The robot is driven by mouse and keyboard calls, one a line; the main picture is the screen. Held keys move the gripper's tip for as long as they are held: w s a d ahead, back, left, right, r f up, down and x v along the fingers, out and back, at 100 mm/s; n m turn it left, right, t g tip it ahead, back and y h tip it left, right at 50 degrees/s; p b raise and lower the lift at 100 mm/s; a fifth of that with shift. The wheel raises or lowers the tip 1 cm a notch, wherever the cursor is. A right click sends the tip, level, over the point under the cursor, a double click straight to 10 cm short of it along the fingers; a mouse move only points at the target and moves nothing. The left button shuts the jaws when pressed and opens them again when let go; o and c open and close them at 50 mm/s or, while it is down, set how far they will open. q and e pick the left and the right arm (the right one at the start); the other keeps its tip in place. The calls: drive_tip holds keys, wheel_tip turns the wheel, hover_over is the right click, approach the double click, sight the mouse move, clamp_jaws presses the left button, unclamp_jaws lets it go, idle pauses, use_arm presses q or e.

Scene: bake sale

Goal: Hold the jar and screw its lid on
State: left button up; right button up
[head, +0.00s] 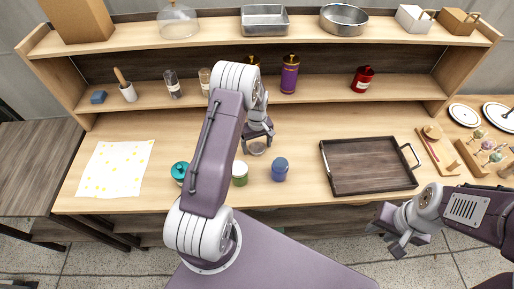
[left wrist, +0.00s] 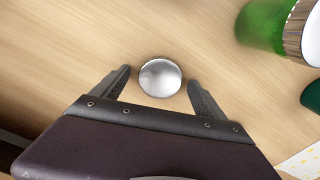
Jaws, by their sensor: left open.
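A round silver lid (left wrist: 160,77) lies on the wooden table between the fingertips of my open left gripper (left wrist: 158,88) in the left wrist view; no grip on it shows. In the head view the left gripper (head: 257,138) is low over the table, with the lid (head: 257,149) just below it. A green jar (head: 240,175) stands nearer the front edge, partly hidden by my left arm; a green jar (left wrist: 264,24) also shows at the top right of the wrist view. I cannot tell whether its top is open. My right gripper (head: 393,236) is open and empty, beyond the table's front edge.
A blue jar (head: 280,170) and a teal-lidded jar (head: 180,172) stand near the front edge. A dark tray (head: 368,166) lies to the right, a spotted cloth (head: 115,168) to the left. Shelves (head: 330,88) with jars and tins run along the back.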

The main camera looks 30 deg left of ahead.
sight(257, 147)
use_arm(q)
drive_tip(key=c, duration=1.4)
drive_tip(key=shift+r, duration=0.1)
drive_tip(key=shift+r, duration=0.5)
wheel_tip(257, 147, up, 3)
drive_tip(key=shift+f, duration=0.15)
drive_tip(key=s+d+r+b, duration=0.1)
drive_tip(key=s+r, duration=0.6)
drive_tip(key=s, duration=0.4)
drive_tip(key=shift+s+d, duration=0.15)
drive_tip(key=shift+s, duration=0.2)
drive_tip(key=shift+r, duration=0.1)
